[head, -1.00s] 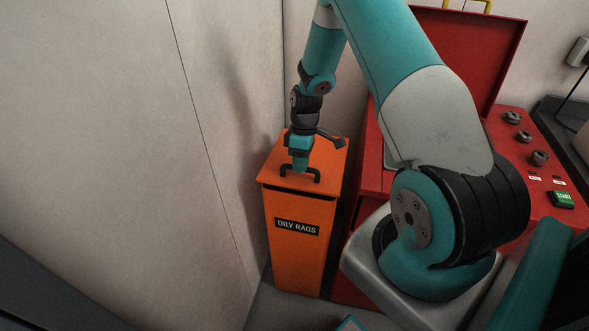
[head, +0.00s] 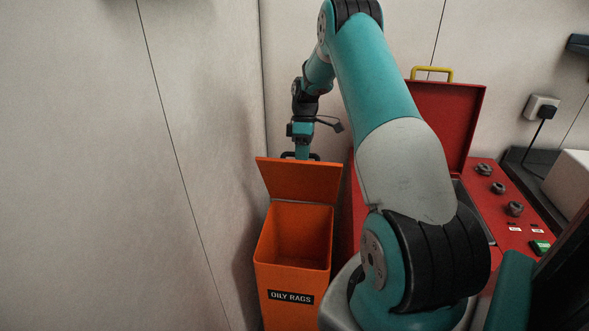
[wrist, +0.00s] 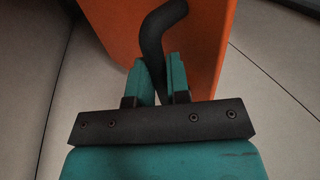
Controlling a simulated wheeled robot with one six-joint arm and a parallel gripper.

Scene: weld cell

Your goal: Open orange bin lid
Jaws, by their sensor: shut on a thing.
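The orange bin (head: 292,293) labelled OILY RAGS stands in the corner by the wall, and its inside shows empty as far as I can see. Its orange lid (head: 300,180) is raised and tilted back at the rear edge. My gripper (head: 302,156) is behind the top of the lid, at the dark lid handle (head: 287,156). In the wrist view, my gripper's teal fingers (wrist: 159,82) are shut on the black handle (wrist: 160,35), with the orange lid (wrist: 200,45) behind it.
A red machine (head: 513,215) with knobs and a green START button, its red cover (head: 440,115) raised, stands right of the bin. The pale wall (head: 190,150) is close on the left and behind. A white box (head: 570,185) is at far right.

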